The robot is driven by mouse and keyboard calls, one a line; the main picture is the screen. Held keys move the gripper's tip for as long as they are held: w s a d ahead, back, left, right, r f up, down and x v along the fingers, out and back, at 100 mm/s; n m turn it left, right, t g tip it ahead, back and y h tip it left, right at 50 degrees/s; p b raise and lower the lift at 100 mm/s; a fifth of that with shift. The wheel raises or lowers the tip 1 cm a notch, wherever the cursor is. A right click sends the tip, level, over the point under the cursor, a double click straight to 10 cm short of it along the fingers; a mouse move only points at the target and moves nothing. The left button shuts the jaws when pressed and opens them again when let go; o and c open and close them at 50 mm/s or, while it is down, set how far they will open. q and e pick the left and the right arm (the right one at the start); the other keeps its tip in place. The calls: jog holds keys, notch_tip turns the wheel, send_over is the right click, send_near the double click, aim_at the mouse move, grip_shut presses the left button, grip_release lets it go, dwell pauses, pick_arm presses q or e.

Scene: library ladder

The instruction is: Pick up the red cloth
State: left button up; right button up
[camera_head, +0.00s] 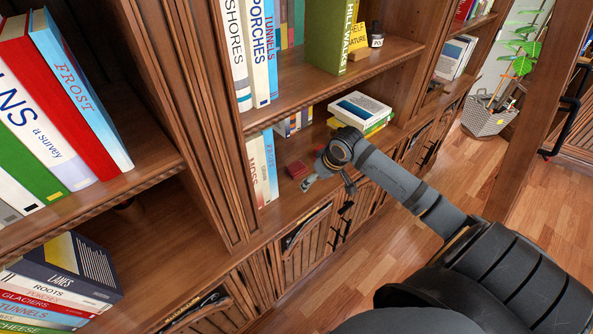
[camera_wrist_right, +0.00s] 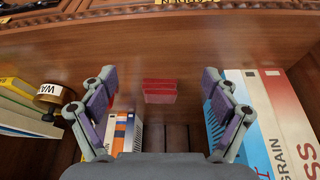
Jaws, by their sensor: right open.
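The red cloth (camera_head: 297,170) lies as a small folded stack on the lower bookcase shelf, right of the upright books. In the right wrist view, the red cloth (camera_wrist_right: 160,91) shows centred between the two fingers, farther off than the fingertips. My right gripper (camera_head: 311,182) is beside the cloth at the shelf's front, partly hidden by its own wrist in the head view. My left gripper is not in view.
Upright books (camera_head: 263,170) stand close left of the cloth; they also show in the wrist view (camera_wrist_right: 258,115). Books lying flat (camera_head: 360,108) are to the right. A small jar (camera_wrist_right: 48,92) stands at the wrist view's left. Cabinet doors (camera_head: 305,236) are below.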

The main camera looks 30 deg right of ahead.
aim_at(297, 167)
jog(key=w, duration=0.6)
jog(key=shift+a, duration=0.2)
jog(key=shift+w+p, duration=0.4)
jog(key=shift+w, duration=0.75)
jog(key=shift+w+a+f, duration=0.15)
jog(key=shift+w+f, duration=0.85)
jog(key=shift+f, duration=0.05)
jog(key=shift+w+f, duration=0.25)
jog(key=shift+f, duration=0.2)
jog(key=shift+s, duration=0.1)
jog(key=c, duration=1.2)
